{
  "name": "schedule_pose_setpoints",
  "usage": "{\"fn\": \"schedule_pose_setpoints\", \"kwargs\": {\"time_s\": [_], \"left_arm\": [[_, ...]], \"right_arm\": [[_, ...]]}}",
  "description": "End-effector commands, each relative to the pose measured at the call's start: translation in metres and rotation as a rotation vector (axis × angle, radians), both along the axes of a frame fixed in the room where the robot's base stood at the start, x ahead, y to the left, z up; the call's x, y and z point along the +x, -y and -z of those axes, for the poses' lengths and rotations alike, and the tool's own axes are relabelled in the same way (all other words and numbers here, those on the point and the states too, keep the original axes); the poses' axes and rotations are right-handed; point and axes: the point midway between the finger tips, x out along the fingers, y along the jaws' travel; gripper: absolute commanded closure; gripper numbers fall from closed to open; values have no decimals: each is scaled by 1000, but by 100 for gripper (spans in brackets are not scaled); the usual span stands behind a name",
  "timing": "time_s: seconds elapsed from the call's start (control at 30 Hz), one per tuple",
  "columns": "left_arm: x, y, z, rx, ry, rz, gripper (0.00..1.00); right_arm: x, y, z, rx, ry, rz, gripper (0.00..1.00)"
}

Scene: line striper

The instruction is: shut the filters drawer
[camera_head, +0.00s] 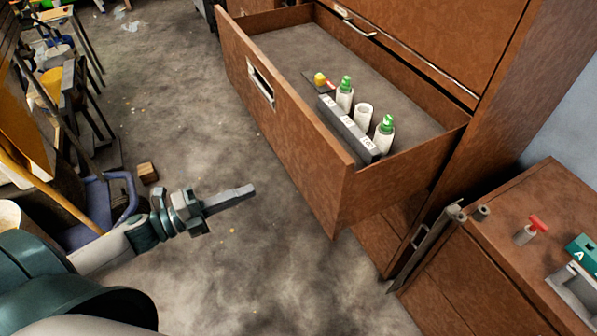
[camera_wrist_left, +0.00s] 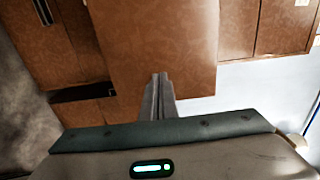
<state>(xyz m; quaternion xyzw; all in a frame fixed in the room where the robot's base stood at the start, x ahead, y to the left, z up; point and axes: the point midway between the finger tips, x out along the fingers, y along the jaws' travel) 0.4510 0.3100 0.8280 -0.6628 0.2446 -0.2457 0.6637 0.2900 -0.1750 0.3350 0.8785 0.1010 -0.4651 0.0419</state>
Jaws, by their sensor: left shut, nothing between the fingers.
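The filters drawer (camera_head: 285,125) is a brown wooden drawer with a metal handle (camera_head: 261,83), pulled well out of the cabinet. Inside it a grey rack with white labels (camera_head: 348,128) stands beside white bottles with green tops (camera_head: 345,95), a white cup (camera_head: 363,115) and a small yellow item (camera_head: 320,79). My left gripper (camera_head: 245,191) is shut and empty, in front of and to the left of the drawer front, apart from it in the head view. In the left wrist view its fingers (camera_wrist_left: 158,95) show against a brown panel (camera_wrist_left: 155,45). My right gripper is not in view.
A lower brown cabinet (camera_head: 500,275) at the right bears a red-topped item (camera_head: 534,230) and a green block (camera_head: 583,248). A cluttered bench (camera_head: 50,90) and a blue chair-like frame (camera_head: 105,200) stand at the left. A small wooden block (camera_head: 147,173) lies on the floor. The grey floor before the drawer is mostly clear.

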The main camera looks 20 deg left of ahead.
Motion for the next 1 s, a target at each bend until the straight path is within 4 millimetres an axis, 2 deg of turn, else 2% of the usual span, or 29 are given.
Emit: {"fn": "schedule_pose_setpoints", "kwargs": {"time_s": [0.37, 0.67, 0.87, 1.0], "left_arm": [[13, 10, -1, -1, 0, -1, 100], [41, 34, -3, -3, 2, 0, 100], [62, 52, -3, -2, 1, -1, 100], [77, 65, -3, -3, 0, -1, 100]], "right_arm": [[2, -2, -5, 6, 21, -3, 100], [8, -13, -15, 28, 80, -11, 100], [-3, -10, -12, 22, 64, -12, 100], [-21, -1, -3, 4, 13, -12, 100]]}}
